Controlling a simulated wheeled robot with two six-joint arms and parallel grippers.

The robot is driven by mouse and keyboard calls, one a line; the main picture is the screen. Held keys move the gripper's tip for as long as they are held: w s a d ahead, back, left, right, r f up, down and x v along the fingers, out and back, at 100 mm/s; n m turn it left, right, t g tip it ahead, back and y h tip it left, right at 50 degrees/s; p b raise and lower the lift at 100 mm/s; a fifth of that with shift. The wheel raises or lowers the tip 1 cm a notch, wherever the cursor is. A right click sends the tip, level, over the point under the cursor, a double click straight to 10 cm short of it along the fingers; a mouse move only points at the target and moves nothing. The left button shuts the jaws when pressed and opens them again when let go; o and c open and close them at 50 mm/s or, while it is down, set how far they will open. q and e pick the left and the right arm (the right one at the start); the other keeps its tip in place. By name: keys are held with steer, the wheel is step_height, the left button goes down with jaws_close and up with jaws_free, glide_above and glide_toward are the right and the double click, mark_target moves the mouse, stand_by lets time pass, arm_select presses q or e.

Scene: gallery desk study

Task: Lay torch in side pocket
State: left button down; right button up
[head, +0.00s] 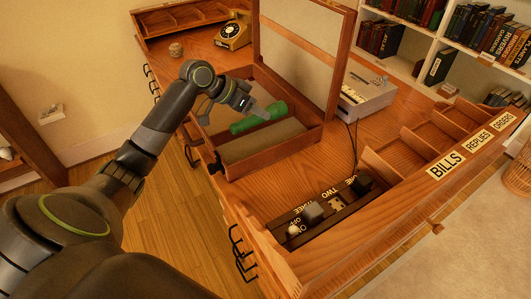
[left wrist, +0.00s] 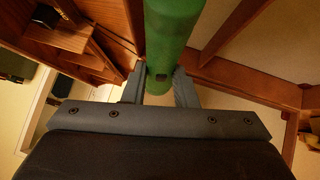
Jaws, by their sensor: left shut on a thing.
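A green torch (head: 273,111) is held by my left gripper (head: 250,110) at the wooden box with its lid up (head: 319,136). In the left wrist view the green torch (left wrist: 172,32) stands between the two fingers of the left gripper (left wrist: 159,88), which are shut on it. In the head view the torch lies roughly level across the back part of the box, behind a greyish lined compartment (head: 262,141). I cannot tell whether it touches the box floor. The side pocket is not clearly seen. My right gripper is not in view.
The raised lid (head: 345,60) stands behind the box. A grey machine (head: 366,98) is to its right. A switch strip (head: 330,210) lies at the front, beside a letter rack (head: 445,170). Bare desk (head: 290,172) lies before the box.

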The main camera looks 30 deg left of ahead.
arm_select(q)
steer(key=shift+w+a, duration=0.15)
steer(key=shift+a, duration=0.2)
steer(key=shift+a+f, duration=0.1)
steer(key=shift+f, duration=0.2)
step_height(320, 180, down, 9)
steer(key=shift+f, duration=0.1)
steer(key=shift+f, duration=0.15)
steer(key=c, duration=1.2)
jaws_free()
steer(key=shift+o, duration=0.2)
steer(key=shift+r, duration=0.2)
steer(key=v, duration=1.2)
